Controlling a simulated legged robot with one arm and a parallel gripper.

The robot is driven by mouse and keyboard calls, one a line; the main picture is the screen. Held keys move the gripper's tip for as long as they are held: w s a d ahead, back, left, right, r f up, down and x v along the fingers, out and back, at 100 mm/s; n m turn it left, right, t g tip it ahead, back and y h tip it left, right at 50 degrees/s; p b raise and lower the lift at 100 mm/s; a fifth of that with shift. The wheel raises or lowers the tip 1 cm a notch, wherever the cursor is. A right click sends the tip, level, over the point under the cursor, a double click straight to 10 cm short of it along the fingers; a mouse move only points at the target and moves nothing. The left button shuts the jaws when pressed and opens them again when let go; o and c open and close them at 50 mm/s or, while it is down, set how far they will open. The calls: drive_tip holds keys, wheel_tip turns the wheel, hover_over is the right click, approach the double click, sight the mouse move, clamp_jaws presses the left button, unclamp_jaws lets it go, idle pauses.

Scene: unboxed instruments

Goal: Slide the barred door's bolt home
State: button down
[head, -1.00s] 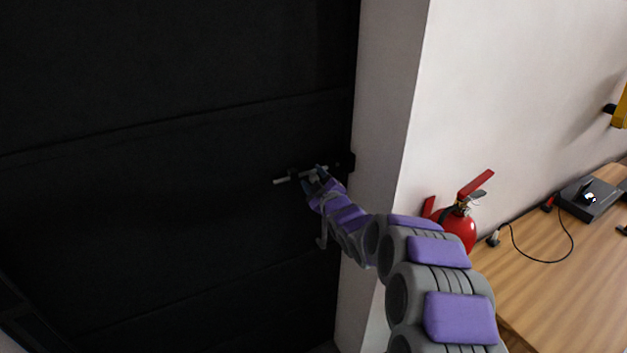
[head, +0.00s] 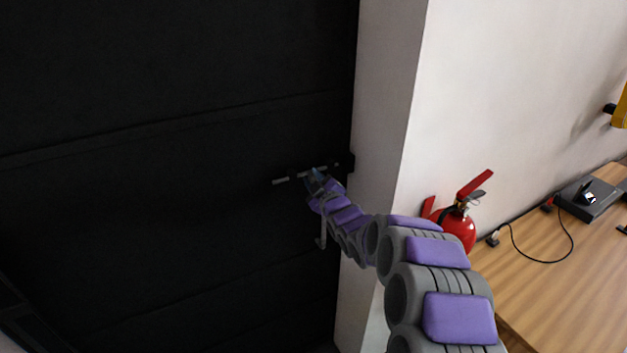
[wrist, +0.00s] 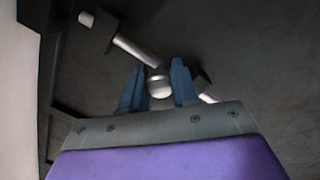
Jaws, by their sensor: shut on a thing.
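The bolt (head: 290,179) is a thin light grey rod lying nearly level across the dark door (head: 180,150), near the door's right edge. My gripper (head: 315,172) is at the rod, its blue fingers close together. In the wrist view, the gripper (wrist: 158,85) has a finger on either side of a pale round knob (wrist: 160,88) and is shut on it. The rod (wrist: 136,49) runs up and left from there through a dark guide block (wrist: 98,33), with its pale end showing beyond. Part of the rod is hidden behind the fingers.
A dark block (head: 346,162) sits at the door's right edge beside the white wall column (head: 385,120).

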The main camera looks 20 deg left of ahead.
sight(323, 169)
drive_tip(key=shift+w+d+r, duration=0.1)
drive_tip(key=shift+w+d, duration=0.1)
drive_tip(key=shift+w, duration=0.1)
drive_tip(key=shift+w+d+p, duration=0.85)
drive_tip(key=shift+w+d, duration=0.35)
drive_tip(key=shift+w, duration=0.2)
drive_tip(key=c, duration=0.8)
unclamp_jaws()
drive_tip(key=shift+w+d, duration=0.15)
drive_tip(key=shift+c, duration=0.2)
drive_tip(key=v, duration=1.7)
drive_tip(key=shift+p, duration=0.4)
